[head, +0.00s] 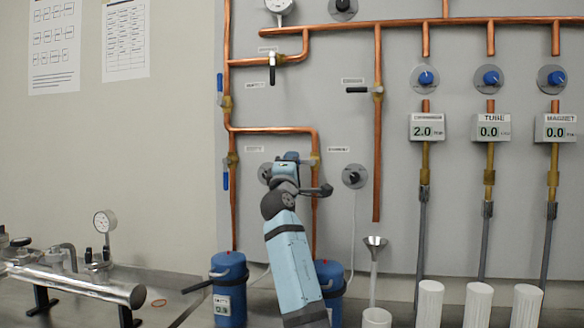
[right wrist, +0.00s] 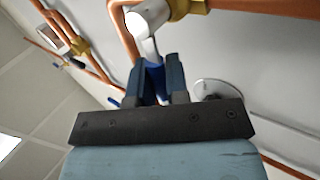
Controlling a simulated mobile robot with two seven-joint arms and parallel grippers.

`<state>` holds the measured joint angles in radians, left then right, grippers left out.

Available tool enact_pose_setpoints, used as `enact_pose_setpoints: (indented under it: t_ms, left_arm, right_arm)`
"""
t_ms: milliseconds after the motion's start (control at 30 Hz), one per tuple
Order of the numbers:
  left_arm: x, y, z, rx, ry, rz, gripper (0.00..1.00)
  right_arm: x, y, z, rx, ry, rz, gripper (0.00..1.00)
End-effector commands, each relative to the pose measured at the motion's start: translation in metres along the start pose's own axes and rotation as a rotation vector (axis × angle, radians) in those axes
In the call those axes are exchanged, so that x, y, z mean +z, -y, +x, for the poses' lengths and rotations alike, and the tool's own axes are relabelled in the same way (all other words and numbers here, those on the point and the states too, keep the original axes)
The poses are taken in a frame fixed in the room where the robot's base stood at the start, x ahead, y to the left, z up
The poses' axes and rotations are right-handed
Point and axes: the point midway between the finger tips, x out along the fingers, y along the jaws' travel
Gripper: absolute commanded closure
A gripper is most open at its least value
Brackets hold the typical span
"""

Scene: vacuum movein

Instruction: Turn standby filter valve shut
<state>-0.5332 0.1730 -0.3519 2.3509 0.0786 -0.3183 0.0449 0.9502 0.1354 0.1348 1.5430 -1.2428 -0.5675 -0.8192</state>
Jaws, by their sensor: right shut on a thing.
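The standby filter valve sits on the right drop of the filter pipe loop. In the head view its brass body (head: 315,159) shows just right of my right gripper (head: 298,160). My gripper hides its handle there. In the right wrist view the dark fingers (right wrist: 160,75) are shut on the blue handle (right wrist: 153,82). The handle runs from a silver valve stem (right wrist: 150,22) beside a brass fitting (right wrist: 184,8). Exactly how the handle stands to its pipe I cannot tell. My left gripper is not in view.
Another blue-handled valve (head: 226,168) is on the left drop. Blue canisters stand below, one at left (head: 230,285), one (head: 331,280) partly behind my arm. Round knobs flank my gripper, one at right (head: 354,175). A funnel (head: 375,243) and black-handled valve (head: 377,92) are further right.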

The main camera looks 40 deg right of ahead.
Motion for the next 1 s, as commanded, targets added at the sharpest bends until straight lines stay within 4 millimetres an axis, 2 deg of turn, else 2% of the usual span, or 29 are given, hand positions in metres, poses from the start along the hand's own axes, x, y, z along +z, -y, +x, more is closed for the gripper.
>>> enact_pose_setpoints:
  t_ms: [233,267,333,367,633,733,867,1000]
  left_arm:
    - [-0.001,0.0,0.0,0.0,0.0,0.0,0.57]
    - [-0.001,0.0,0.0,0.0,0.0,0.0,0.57]
    - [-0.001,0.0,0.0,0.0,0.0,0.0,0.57]
    - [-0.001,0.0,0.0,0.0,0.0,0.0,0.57]
    - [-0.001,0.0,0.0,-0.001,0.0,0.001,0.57]
    - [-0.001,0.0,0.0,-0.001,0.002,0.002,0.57]
    - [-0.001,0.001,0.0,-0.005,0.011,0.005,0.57]
    - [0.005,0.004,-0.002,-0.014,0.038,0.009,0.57]
  right_arm:
    - [0.0,-0.001,0.001,0.0,0.001,0.001,1.0]
    - [0.001,-0.001,0.001,0.0,0.001,0.001,0.8]
    - [0.001,-0.001,0.001,0.001,0.001,0.001,0.64]
    - [0.001,-0.001,0.001,0.001,0.001,0.001,0.6]
    - [0.0,-0.001,0.0,0.0,0.0,0.0,0.6]
    - [0.0,0.0,-0.006,0.001,0.0,0.0,0.6]
    - [0.0,0.0,-0.026,0.0,-0.002,-0.001,0.6]
    - [0.0,0.0,-0.059,-0.001,-0.002,0.0,0.6]
